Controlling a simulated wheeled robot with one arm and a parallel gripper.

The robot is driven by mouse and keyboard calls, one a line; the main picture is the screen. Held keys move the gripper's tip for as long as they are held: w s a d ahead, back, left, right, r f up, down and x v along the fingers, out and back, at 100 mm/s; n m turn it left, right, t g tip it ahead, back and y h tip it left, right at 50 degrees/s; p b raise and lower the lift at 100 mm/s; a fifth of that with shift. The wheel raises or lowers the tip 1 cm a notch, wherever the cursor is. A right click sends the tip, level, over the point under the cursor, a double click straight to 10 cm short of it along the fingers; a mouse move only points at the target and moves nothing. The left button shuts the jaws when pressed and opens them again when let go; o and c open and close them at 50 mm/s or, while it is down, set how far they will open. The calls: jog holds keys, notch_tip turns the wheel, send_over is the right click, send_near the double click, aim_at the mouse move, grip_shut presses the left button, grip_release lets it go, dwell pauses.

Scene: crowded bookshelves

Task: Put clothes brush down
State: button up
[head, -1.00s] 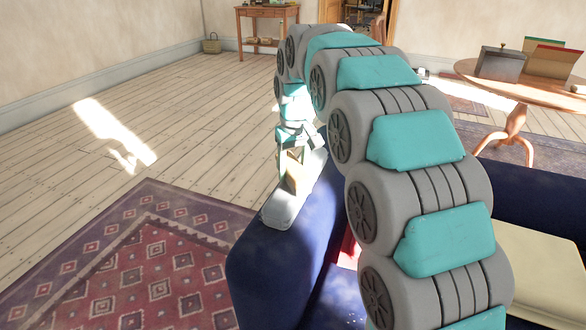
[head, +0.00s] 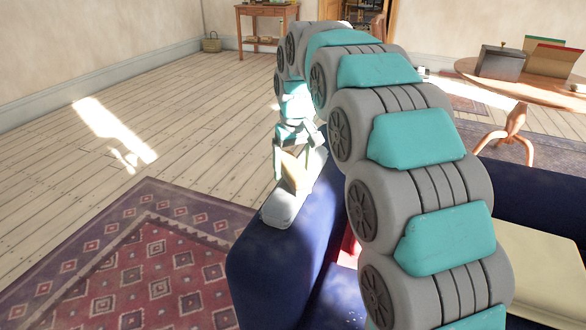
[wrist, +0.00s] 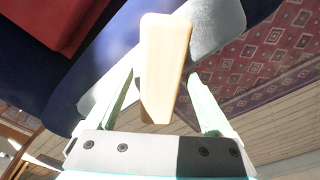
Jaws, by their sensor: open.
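The clothes brush, a pale wooden block (wrist: 163,62), stands between the two fingers of my gripper (wrist: 157,84) in the wrist view. The fingers are spread, with a gap on each side of the block. In the head view the brush (head: 293,172) sits upright or slightly tilted on a light grey pad (head: 280,208) on top of the blue sofa arm. My gripper (head: 293,160) is open around it from above. The brush's underside is hidden, so its contact with the pad cannot be seen fully.
The blue sofa (head: 255,270) has a cream cushion (head: 540,270) at the right. A patterned rug (head: 140,270) lies on the plank floor (head: 180,120). A round wooden table (head: 540,92) with boxes stands at the back right. The floor left of the sofa arm is clear.

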aim_at(295, 167)
jog(key=r, duration=0.6)
jog(key=s+r, duration=0.1)
jog(key=r, duration=0.2)
jog(key=shift+d+r, duration=0.2)
jog(key=shift+r, duration=0.15)
jog(key=shift+s+d+r, duration=0.1)
jog(key=shift+s+r, duration=0.05)
jog(key=shift+r, duration=0.8)
jog(key=s+d+f+m+g, duration=0.1)
jog(key=s+d+f, duration=0.2)
jog(key=s+d, duration=0.45)
jog(key=s+d+f+m+g, duration=0.15)
jog(key=s+d+f, duration=0.25)
jog(key=s, duration=0.6)
jog(key=s+d+f+m, duration=0.1)
jog(key=s+d+f, duration=0.1)
jog(key=s+f, duration=0.4)
jog(key=s+d+f+m, duration=0.1)
jog(key=s+d+f, duration=0.2)
jog(key=s, duration=1.3)
notch_tip(295, 167, down, 3)
jog(key=shift+s+d+f+h, duration=0.1)
jog(key=shift+s+d+h, duration=0.05)
jog(key=shift+h, duration=0.15)
jog(key=shift+m+g, duration=0.25)
